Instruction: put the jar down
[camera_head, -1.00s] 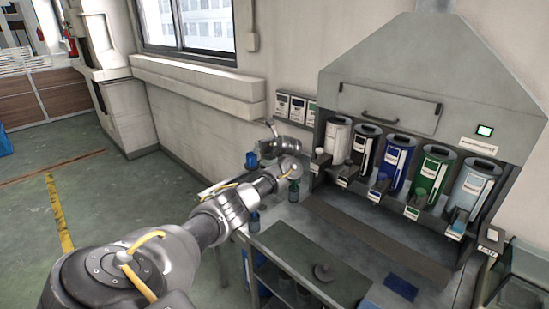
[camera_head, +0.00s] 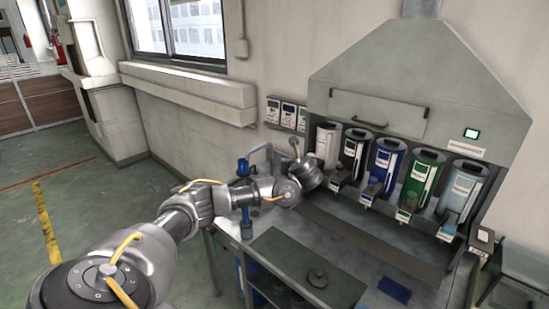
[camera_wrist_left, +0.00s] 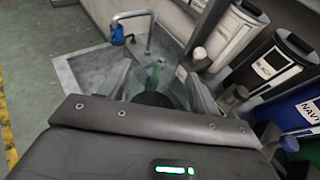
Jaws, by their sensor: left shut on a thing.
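My left gripper (camera_wrist_left: 155,88) is shut on the jar (camera_wrist_left: 152,99), which shows only as a dark rounded shape between the fingers in the wrist view. In the head view, my left gripper (camera_head: 312,178) is in front of the white dispenser at the left end of the row, above the grey counter (camera_head: 285,217). The jar is hidden there by the gripper and wrist, so I cannot tell whether it touches the counter. My right gripper is out of view.
Several dispensers, including a white one (camera_head: 327,142) and a blue one (camera_head: 388,160), line the back under a hood. A dark mat (camera_head: 290,258) holds a round knobbed piece (camera_head: 318,278). A blue pad (camera_head: 394,289) lies to its right. A tap (camera_wrist_left: 140,15) stands at the sink.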

